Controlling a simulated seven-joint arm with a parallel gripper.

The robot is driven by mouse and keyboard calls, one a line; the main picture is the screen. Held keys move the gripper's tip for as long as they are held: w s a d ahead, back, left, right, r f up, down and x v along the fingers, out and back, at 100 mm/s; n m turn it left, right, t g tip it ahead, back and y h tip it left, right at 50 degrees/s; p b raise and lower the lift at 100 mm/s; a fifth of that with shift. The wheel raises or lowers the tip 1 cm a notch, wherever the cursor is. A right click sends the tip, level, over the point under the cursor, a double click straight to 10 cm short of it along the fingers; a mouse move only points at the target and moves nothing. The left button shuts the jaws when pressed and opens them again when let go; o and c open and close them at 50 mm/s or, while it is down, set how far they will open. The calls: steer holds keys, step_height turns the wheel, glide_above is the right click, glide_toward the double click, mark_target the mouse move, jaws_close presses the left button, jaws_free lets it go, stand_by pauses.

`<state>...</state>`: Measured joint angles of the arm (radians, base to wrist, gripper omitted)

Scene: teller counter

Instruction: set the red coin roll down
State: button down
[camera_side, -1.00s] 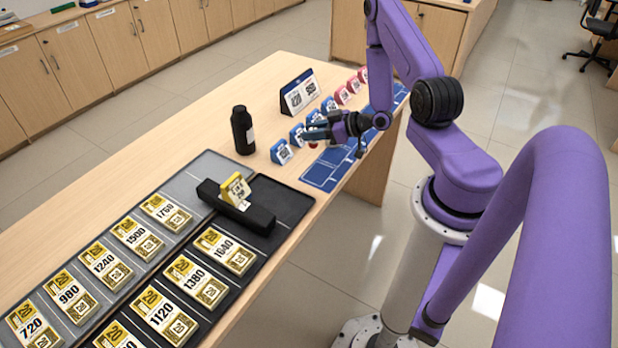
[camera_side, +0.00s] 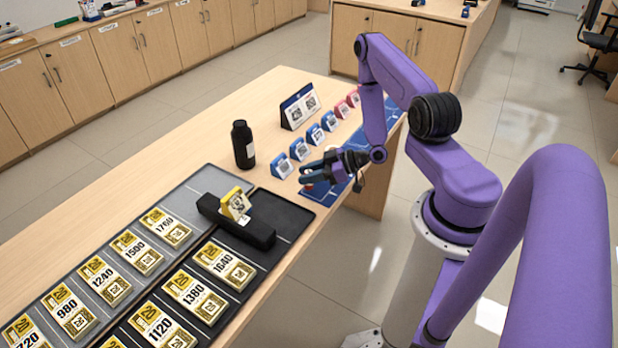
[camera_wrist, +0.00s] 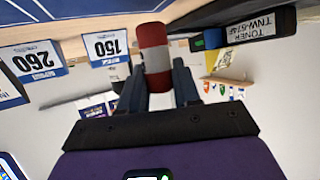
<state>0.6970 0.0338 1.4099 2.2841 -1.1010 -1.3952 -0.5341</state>
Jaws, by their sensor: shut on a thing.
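The red coin roll (camera_wrist: 153,50), with a pale band round its middle, is between the fingers of my gripper (camera_wrist: 157,84) in the wrist view. My gripper is shut on it. In the side view my gripper (camera_side: 310,174) is low over the near end of the blue marked mat (camera_side: 322,194), beside the nearest blue-framed card stand. Only a small red bit of the roll shows under the fingers there. I cannot tell whether the roll touches the mat.
Blue card stands (camera_side: 299,149) and pink ones (camera_side: 342,109) line the mat's far side. A black bottle (camera_side: 242,146) stands left of my gripper. A long black block (camera_side: 236,222) and dark trays with yellow-labelled bundles fill the near left. The counter's edge is close on the right.

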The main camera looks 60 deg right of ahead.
steer(key=shift+f, duration=0.7)
steer(key=shift+f, duration=0.1)
steer(key=c, duration=0.8)
jaws_free()
